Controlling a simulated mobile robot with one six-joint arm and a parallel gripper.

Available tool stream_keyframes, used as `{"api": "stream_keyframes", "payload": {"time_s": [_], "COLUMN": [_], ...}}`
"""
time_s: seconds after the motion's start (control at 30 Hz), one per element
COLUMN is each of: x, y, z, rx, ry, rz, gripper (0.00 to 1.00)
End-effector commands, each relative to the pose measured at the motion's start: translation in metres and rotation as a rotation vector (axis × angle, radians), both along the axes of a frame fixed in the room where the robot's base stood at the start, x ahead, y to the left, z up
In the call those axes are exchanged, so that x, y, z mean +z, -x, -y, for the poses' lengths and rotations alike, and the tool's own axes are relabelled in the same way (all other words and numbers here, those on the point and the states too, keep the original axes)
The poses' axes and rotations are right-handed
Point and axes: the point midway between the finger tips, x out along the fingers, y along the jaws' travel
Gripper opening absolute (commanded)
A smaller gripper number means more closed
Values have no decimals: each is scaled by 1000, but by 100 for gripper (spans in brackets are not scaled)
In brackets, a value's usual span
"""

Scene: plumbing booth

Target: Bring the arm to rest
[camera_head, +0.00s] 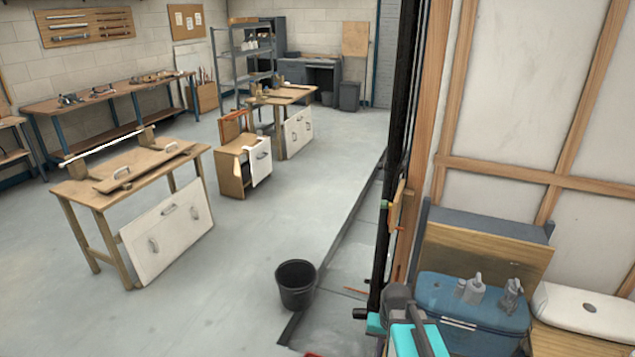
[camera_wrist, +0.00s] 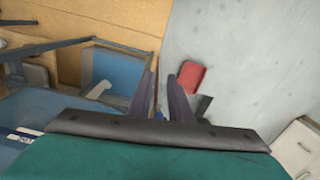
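My gripper (camera_wrist: 167,78) shows in the wrist view as two dark fingers with a gap between them. It is open, and nothing is held between the fingers. Beyond it are a wooden surface on the left and a grey floor on the right. A small red object (camera_wrist: 191,78) lies on the floor just past the right finger; whether the finger touches it I cannot tell. In the head view, part of my arm shows at the bottom, but I cannot make out the gripper there.
A black bucket (camera_head: 296,285) stands on the floor. Workbenches (camera_head: 125,165) are at the left. The floor between is open.

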Motion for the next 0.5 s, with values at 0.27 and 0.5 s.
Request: {"api": "stream_keyframes", "payload": {"time_s": [0.27, 0.5], "x": [-20, -70], "y": [22, 48], "z": [-28, -28], "rx": [253, 257], "ry": [1, -7], "rz": [-1, -64], "gripper": [18, 18]}}
